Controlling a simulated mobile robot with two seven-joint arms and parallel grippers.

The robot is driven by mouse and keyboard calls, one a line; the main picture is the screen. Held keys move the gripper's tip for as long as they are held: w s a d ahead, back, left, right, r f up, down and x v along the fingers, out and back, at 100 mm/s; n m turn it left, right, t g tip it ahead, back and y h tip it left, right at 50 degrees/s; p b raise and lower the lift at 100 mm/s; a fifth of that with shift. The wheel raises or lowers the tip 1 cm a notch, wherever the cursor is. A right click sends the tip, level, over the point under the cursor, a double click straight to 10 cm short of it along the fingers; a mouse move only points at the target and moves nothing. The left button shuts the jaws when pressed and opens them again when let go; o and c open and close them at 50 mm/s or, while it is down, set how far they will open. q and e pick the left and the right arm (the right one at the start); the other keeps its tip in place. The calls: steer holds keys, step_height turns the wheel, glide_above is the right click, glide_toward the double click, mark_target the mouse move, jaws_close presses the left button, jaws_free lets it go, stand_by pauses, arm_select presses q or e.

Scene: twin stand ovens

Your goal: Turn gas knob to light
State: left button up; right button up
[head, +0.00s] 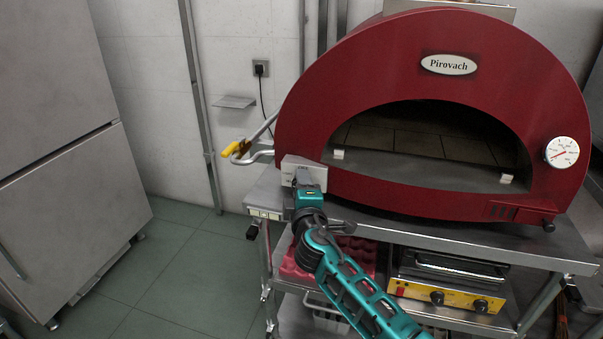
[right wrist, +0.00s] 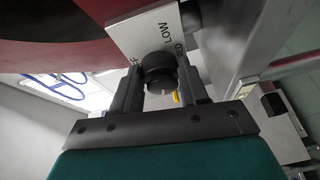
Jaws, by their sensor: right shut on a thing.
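The black gas knob (right wrist: 158,68) sits on a white panel (right wrist: 143,35) with the word LOW on it, in the right wrist view. My right gripper (right wrist: 158,84) is shut on this knob, one finger on each side. In the head view my right gripper (head: 304,178) reaches up to the light box (head: 291,161) at the oven's lower left, and the knob is hidden there. The red oven (head: 340,85) bears a Pirovach plate, and its mouth shows no flame. My left gripper is not in view.
The oven stands on a metal stand (head: 455,231). A yellow-fronted appliance (head: 455,297) and a red tray (head: 351,262) are on the shelf below. Open floor (head: 190,275) lies left of the stand.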

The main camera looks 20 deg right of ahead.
steer(key=shift+n+p, duration=0.5)
steer(key=shift+p, duration=0.05)
steer(key=shift+f, duration=0.1)
steer(key=o, duration=1.1)
steer(key=shift+c, duration=0.2)
steer(key=s+a, duration=0.2)
steer(key=s, duration=1)
steer(key=shift+s+a+r, duration=0.25)
steer(key=shift+s+r, duration=0.1)
steer(key=shift+r, duration=0.1)
